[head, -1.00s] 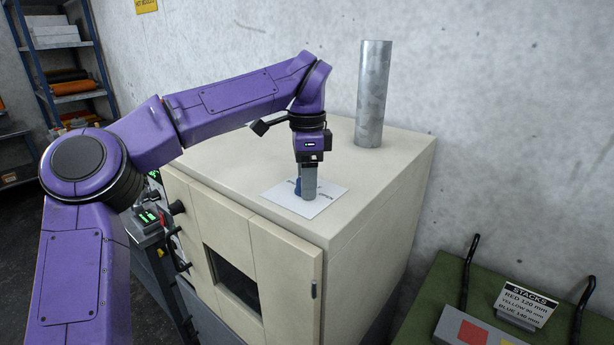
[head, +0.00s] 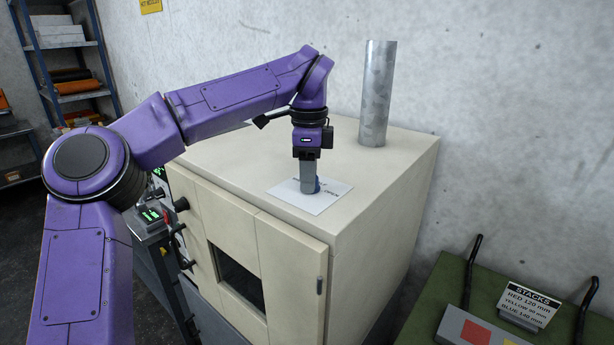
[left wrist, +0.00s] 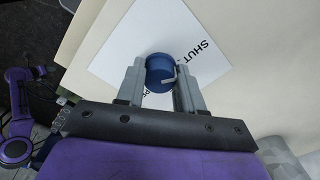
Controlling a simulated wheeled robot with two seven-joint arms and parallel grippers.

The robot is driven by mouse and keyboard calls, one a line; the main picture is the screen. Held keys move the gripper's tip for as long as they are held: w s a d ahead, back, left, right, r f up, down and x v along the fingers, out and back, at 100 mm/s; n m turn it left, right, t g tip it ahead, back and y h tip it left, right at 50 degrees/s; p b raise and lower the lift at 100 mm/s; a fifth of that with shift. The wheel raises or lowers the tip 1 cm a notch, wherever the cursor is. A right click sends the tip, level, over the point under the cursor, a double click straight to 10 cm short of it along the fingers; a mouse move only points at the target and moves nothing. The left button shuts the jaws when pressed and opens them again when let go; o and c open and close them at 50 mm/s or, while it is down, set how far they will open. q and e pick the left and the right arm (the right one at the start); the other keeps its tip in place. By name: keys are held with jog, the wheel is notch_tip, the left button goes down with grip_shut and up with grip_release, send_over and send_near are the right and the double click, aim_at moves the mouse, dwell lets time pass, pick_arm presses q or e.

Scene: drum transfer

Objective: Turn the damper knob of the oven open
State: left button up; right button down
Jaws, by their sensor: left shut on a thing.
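The oven (head: 290,255) is a cream cabinet with a dark window in its front door. A white label plate (head: 325,203) lies on its top, and the blue damper knob (head: 317,185) stands on the plate, mostly hidden by my gripper in the head view. My left gripper (head: 308,187) points down from above with its jaws around the knob. In the left wrist view the round blue knob (left wrist: 160,70) sits between the two grey fingers (left wrist: 159,84), with a pale pointer mark on it. The word SHUT is readable on the plate; other lettering is partly hidden. My right gripper is not in view.
A grey metal flue pipe (head: 376,95) rises from the back of the oven top. A green bench (head: 430,300) with a STACKS sign (head: 528,305) stands at the right. Shelves (head: 68,60) stand at the far left. The oven top around the plate is clear.

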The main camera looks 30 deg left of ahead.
pick_arm(q)
jog(key=m, duration=0.6)
jog(key=shift+d+f, duration=0.1)
jog(key=shift+f, duration=0.2)
jog(key=m, duration=0.6)
jog(key=shift+w+m+p, duration=0.1)
jog(key=shift+m+p, duration=0.2)
jog(key=m, duration=1.2)
jog(key=shift+d+m, duration=0.1)
jog(key=shift+m, duration=0.3)
jog(key=o, duration=1.1)
jog(key=shift+c, duration=0.2)
jog(key=shift+r, duration=0.15)
